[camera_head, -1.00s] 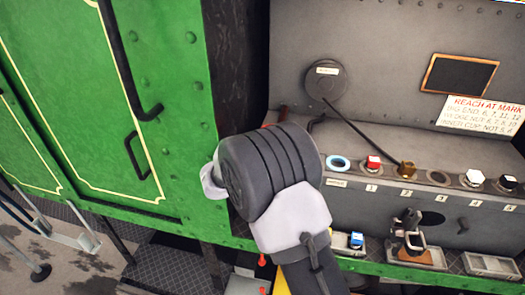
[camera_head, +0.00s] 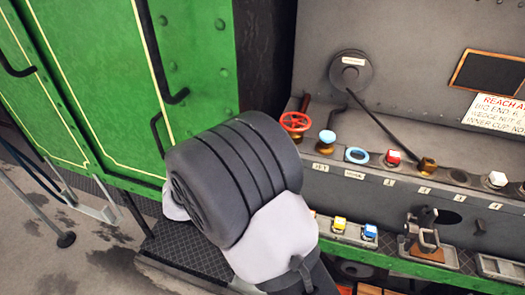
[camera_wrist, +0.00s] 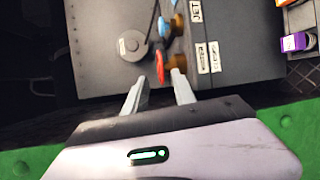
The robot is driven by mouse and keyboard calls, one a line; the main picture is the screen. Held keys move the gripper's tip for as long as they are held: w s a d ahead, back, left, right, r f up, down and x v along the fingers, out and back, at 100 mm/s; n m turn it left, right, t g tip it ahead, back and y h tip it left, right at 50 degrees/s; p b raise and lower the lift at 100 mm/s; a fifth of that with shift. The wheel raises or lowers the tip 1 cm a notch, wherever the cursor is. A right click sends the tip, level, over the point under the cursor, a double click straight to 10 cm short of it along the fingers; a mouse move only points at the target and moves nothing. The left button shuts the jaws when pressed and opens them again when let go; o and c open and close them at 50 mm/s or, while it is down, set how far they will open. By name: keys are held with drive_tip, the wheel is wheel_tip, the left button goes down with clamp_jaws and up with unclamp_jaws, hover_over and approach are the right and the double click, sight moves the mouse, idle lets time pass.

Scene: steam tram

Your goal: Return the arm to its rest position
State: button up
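My arm (camera_head: 230,185), a dark ribbed joint with white links, fills the lower middle of the head view, in front of the green tram side. My gripper is hidden behind it in that view.
The red handwheel (camera_head: 295,122), a blue-topped knob (camera_head: 326,138), a blue ring (camera_head: 357,155) and a red cap (camera_head: 393,157) line the grey ledge. A clamp (camera_head: 422,230) and small trays stand below. The green tram side (camera_head: 90,80) is close on the left; open floor (camera_head: 50,265) lies lower left.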

drive_tip(key=w+d+r+m+t+y+b, duration=0.2)
drive_tip(key=w+r+m+y+b, duration=0.15)
drive_tip(key=m+y+b, duration=0.2)
drive_tip(key=s+d+r+m+g+y+b, duration=0.1)
drive_tip(key=s+m+y+b, duration=0.2)
drive_tip(key=s+y+b, duration=0.35)
drive_tip(key=s+d+f+m+g+b, duration=0.1)
drive_tip(key=s+f, duration=0.3)
drive_tip(key=s, duration=0.4)
drive_tip(key=s+d+f+m+g+b, duration=0.1)
drive_tip(key=s+d+f+m+g, duration=0.2)
drive_tip(key=s, duration=0.6)
drive_tip(key=s+d+f+m+g+y+b, duration=0.1)
drive_tip(key=s+d+f+m+g, duration=0.2)
drive_tip(key=s, duration=0.6)
wheel_tip(320, 180, down, 3)
drive_tip(key=shift+s+d+r, duration=0.15)
drive_tip(key=shift+d+r, duration=0.05)
